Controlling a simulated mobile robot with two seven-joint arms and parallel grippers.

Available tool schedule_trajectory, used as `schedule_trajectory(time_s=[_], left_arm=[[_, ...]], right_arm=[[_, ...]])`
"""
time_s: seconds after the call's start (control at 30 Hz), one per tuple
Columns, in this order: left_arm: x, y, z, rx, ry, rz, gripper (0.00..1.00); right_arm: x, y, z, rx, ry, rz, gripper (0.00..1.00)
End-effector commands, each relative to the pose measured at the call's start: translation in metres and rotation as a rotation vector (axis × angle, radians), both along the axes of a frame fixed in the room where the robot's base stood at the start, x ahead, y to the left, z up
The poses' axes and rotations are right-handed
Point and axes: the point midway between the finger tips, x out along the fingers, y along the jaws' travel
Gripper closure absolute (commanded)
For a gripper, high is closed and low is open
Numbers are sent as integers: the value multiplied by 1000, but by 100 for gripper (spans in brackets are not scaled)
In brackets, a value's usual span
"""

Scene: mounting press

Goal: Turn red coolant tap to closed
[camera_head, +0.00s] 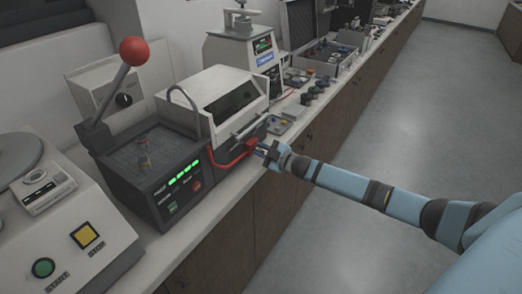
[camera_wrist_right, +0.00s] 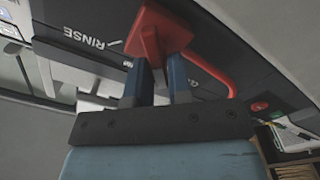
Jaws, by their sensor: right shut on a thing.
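The red coolant tap (camera_head: 251,146) sits at the front of the white-lidded machine, with a red hose curving down to the left below it. In the right wrist view the tap's red square handle (camera_wrist_right: 163,34) is close, beside the printed word RINSE on a dark panel. My right gripper (camera_head: 264,150) reaches in from the right and is at the tap. My left gripper is not in view.
The press with a red-knobbed lever (camera_head: 134,51) and green-lit panel (camera_head: 184,173) stands left of the tap. The white-lidded machine (camera_head: 212,92) is behind it. Small items line the bench to the right. The floor (camera_head: 400,120) is clear.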

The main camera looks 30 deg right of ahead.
Motion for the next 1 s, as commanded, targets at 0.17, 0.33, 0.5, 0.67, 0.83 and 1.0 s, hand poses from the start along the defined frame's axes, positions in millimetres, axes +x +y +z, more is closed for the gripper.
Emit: schedule_trajectory(time_s=[0.17,0.33,0.5,0.67,0.83,1.0], left_arm=[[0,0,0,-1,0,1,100],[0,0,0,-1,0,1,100],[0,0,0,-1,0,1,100],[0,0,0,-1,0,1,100],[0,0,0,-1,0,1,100],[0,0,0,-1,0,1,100]], right_arm=[[-1,1,-1,-49,-20,1,100],[-1,1,-1,-67,-28,0,100],[-1,1,-1,-71,-28,0,100],[-1,1,-1,-70,-27,0,100],[-1,1,-1,-70,-27,0,56],[-1,1,-1,-69,-29,0,56]])
